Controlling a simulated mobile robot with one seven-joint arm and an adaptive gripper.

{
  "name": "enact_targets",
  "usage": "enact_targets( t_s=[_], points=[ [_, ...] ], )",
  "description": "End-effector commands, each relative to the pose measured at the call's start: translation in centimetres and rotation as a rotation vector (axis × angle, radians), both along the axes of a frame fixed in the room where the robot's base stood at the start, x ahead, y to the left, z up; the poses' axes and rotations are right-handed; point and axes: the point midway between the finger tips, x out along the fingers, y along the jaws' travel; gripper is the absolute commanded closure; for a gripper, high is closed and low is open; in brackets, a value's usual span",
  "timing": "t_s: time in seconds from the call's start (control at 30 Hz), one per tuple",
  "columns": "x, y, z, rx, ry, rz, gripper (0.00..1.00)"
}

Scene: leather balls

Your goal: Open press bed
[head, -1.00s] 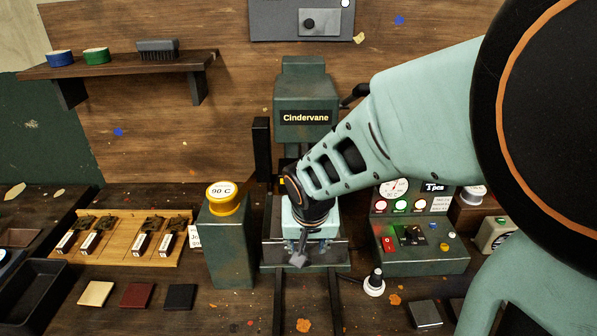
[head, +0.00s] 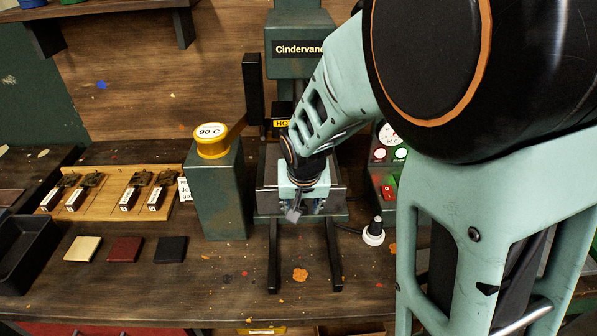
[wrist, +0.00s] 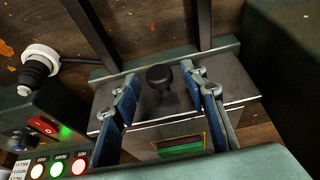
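The press (head: 298,68), a dark green machine labelled Cindervane, stands at the back of the bench. Its press bed (head: 268,203) is a grey metal block at the press's foot, over two dark rails (head: 274,262) that run toward the front. In the wrist view the bed (wrist: 222,88) has a round black knob (wrist: 160,77). My gripper (head: 298,208) is at the bed's front. The wrist view shows its blue-padded fingers (wrist: 160,74) open, one on each side of the knob, with visible gaps. The head view hides the knob behind my gripper.
A green post with a yellow 90 C dial (head: 212,140) stands left of the bed. A control box with lit buttons (head: 385,180) and a white-based black knob (head: 373,232) are to the right. Colour squares (head: 125,249) and a wooden rack (head: 110,192) lie left.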

Motion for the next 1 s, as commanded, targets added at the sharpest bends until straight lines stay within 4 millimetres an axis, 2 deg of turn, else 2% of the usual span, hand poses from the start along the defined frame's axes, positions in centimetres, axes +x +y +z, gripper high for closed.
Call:
enact_targets(
  t_s=[0.17, 0.5, 0.53, 1.0],
  points=[
    [0.00, 0.00, 0.04, 0.000, 0.000, 0.000, 0.61],
    [-0.02, 0.00, 0.05, 0.000, 0.000, 0.000, 0.99],
    [-0.02, 0.00, 0.05, 0.000, 0.000, 0.000, 1.00],
    [-0.05, 0.00, 0.00, 0.000, 0.001, -0.001, 1.00]
  ],
)
